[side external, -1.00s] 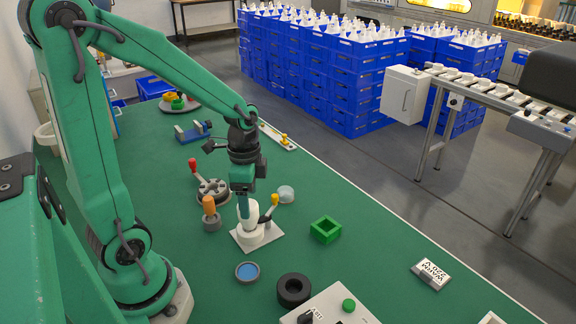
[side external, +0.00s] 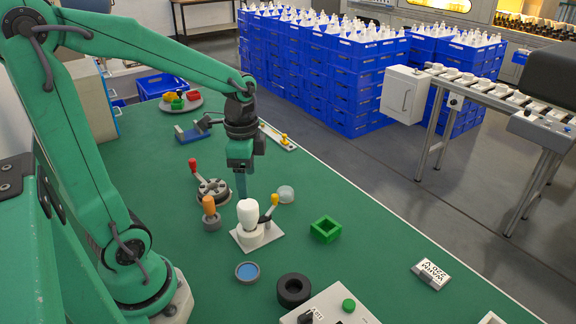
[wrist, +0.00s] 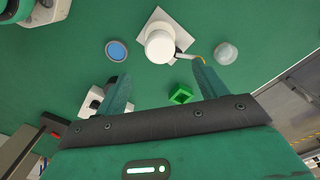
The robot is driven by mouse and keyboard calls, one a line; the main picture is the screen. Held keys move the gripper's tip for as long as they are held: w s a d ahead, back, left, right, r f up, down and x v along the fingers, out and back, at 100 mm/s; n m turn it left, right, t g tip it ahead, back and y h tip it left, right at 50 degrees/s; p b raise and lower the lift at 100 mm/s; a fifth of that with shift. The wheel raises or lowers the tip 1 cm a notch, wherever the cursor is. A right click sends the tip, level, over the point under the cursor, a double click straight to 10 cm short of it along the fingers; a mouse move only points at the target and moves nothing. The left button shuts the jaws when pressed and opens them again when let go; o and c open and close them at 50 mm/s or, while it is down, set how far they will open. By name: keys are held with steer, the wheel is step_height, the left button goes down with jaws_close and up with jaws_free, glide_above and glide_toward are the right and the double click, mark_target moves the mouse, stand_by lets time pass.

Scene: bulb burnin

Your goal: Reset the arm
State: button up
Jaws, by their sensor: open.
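My gripper (side external: 242,186) is open and empty above the green table, behind and a little above a white bulb in the side external view. It also shows in the wrist view (wrist: 163,92), with its two fingers spread apart. The white bulb (side external: 248,213) stands upright in a socket on a square white base plate (side external: 243,241) with a yellow-tipped lever (side external: 272,205). In the wrist view the bulb (wrist: 160,46) lies beyond the fingertips, apart from both fingers.
A control box (side external: 330,306) is in front. The table's right part is mostly clear.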

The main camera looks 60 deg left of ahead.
steer(key=shift+s+d+r+n+t, duration=0.1)
steer(key=shift+d+r+n+t, duration=0.2)
steer(key=shift+r, duration=0.2)
steer(key=s+d+r+n+t, duration=0.5)
steer(key=r+n, duration=0.2)
steer(key=shift+d, duration=0.3)
